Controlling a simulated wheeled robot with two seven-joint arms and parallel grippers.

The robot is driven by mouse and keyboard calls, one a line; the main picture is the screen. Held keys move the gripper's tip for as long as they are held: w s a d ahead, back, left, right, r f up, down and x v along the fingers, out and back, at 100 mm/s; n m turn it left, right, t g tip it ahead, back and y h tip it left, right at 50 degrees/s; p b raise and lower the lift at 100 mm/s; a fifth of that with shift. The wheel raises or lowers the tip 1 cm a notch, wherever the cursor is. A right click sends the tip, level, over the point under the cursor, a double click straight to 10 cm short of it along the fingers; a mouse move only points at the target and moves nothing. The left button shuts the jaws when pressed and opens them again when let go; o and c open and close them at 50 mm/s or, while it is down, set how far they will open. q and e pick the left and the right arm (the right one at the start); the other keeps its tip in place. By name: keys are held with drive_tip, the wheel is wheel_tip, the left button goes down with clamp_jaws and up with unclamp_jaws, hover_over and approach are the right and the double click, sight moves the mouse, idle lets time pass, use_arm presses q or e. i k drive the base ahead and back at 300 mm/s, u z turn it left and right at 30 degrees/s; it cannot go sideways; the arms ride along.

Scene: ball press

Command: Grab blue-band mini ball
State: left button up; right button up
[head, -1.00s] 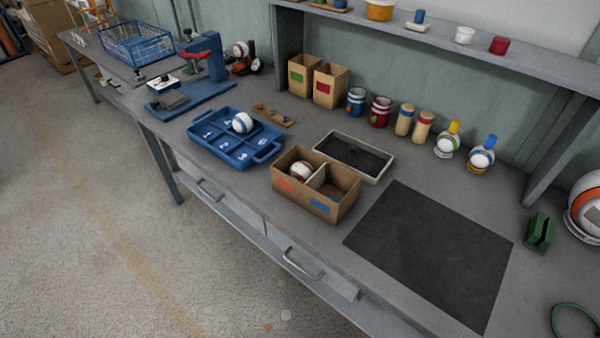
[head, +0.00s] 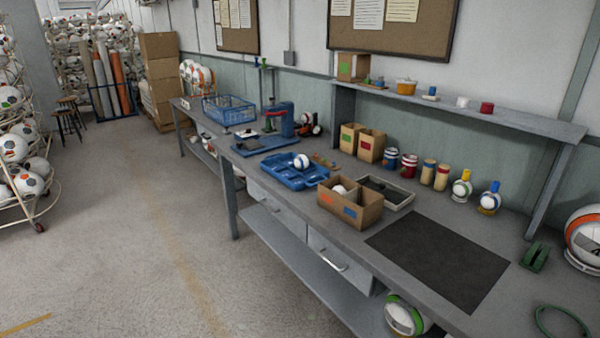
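A small white ball with a blue band (head: 301,161) sits in the blue compartment tray (head: 276,180) on the workbench. A second small ball (head: 340,190) sits in the left compartment of the divided cardboard box (head: 370,217), mostly hidden by its front wall. That box has an orange-red mark on its left front and a blue mark on its right front. Neither of my grippers is in view.
A black mat (head: 437,260) lies on the bench at right. A shallow dark-bottomed tray (head: 408,203) lies behind the box. A blue press (head: 286,122) and a blue wire basket (head: 229,110) stand farther left. Open floor (head: 110,230) lies left of the bench.

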sight(301, 161)
drive_tip(key=u, duration=0.6)
drive_tip(key=i, duration=0.5)
drive_tip(key=u, duration=0.45)
